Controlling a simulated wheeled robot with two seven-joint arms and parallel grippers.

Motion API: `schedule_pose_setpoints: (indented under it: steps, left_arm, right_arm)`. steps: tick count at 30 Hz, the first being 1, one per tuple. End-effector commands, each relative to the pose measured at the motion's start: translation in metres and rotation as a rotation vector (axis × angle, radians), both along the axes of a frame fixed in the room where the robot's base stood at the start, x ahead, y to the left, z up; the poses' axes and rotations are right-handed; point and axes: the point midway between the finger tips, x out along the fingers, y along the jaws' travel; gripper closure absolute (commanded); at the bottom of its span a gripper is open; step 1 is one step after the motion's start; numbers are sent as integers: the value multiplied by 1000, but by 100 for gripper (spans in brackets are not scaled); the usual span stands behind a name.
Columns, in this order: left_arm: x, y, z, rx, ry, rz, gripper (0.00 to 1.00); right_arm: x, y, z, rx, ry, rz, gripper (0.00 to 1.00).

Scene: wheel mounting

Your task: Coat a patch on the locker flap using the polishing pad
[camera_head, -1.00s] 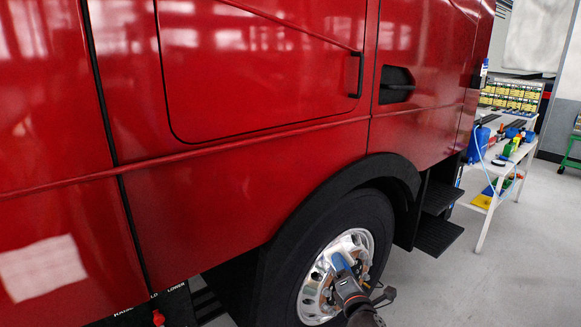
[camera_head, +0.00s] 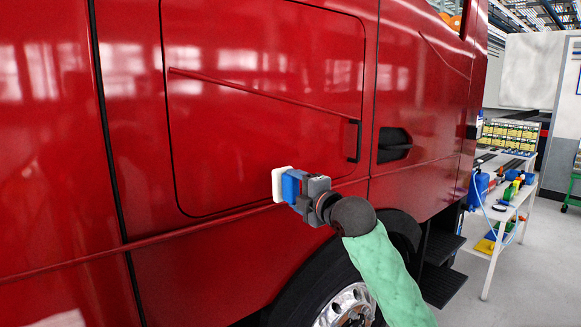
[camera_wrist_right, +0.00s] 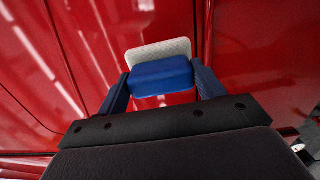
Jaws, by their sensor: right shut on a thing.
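The locker flap (camera_head: 260,110) is the large red panel with a dark outline and rounded lower corners on the truck's side. A dark handle (camera_head: 352,140) sits at its right edge. My right gripper (camera_head: 294,188) is shut on the blue block of the polishing pad (camera_head: 280,183). The pad's white face is turned to the flap, near its lower edge; whether it touches I cannot tell. In the right wrist view the blue block (camera_wrist_right: 162,77) sits between the two fingers, with the white pad (camera_wrist_right: 160,50) beyond it. My left gripper is not in view.
A wheel (camera_head: 345,308) under a black arch and dark steps (camera_head: 440,280) lie below right. A recessed black door handle (camera_head: 394,145) is right of the flap. A white table (camera_head: 500,235) with bottles and tools stands at the far right.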

Motion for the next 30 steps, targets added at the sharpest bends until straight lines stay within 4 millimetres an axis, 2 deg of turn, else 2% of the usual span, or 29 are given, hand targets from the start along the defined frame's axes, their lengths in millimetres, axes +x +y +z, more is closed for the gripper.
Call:
schedule_pose_setpoints:
  steps: [1, 3, 7, 11, 30]
  left_arm:
    - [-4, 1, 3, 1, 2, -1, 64]
    - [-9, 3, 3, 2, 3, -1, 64]
    - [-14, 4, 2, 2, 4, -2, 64]
    - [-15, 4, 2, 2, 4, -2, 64]
    - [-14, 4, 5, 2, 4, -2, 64]
  right_arm:
    - [-2, 5, 17, 12, 4, 20, 50]
    - [-4, 9, 29, 23, 13, 44, 50]
    - [-6, 14, 40, 34, 23, 67, 50]
    - [-4, 18, 42, 37, 25, 72, 50]
    - [38, 47, 41, 36, 25, 70, 50]
